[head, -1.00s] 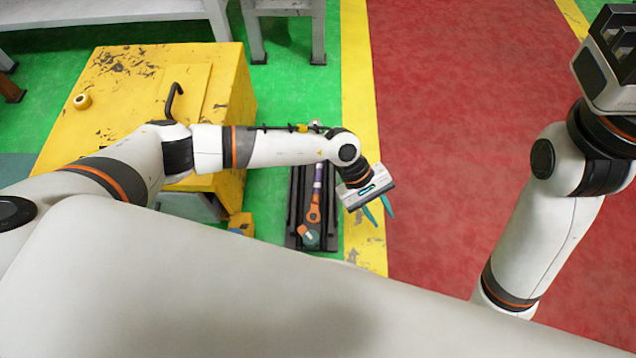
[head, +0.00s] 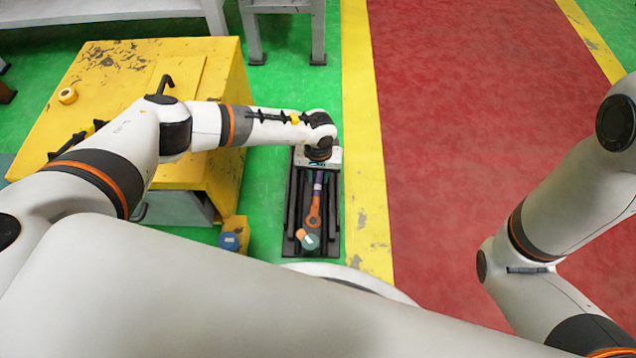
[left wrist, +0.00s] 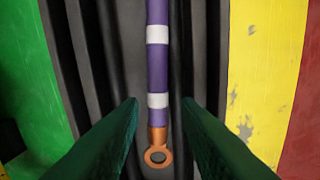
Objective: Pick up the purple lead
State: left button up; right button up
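The purple lead (left wrist: 157,68) has white bands and a copper ring lug (left wrist: 157,155) at its end. In the left wrist view it runs down the middle of a dark tray between black ribs. In the head view a short stretch of purple (head: 318,182) shows just below my left gripper (head: 319,172). In the left wrist view my left gripper's green fingers (left wrist: 160,103) are spread to either side of the lead, with gaps on both sides, and hold nothing. My right gripper is outside the head view; only the right arm shows.
The dark tray (head: 291,215) lies on the green floor beside the yellow stripe (head: 368,170). The red floor to the right is clear.

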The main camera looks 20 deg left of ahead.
aim_at(318, 183)
pick_arm(q)
jog(key=f+b, duration=0.4)
jog(key=f, duration=0.1)
jog(key=shift+w+a, duration=0.2)
jog(key=shift+w, duration=0.05)
jog(key=shift+r, duration=0.1)
grip_shut()
jog(key=shift+r, duration=0.1)
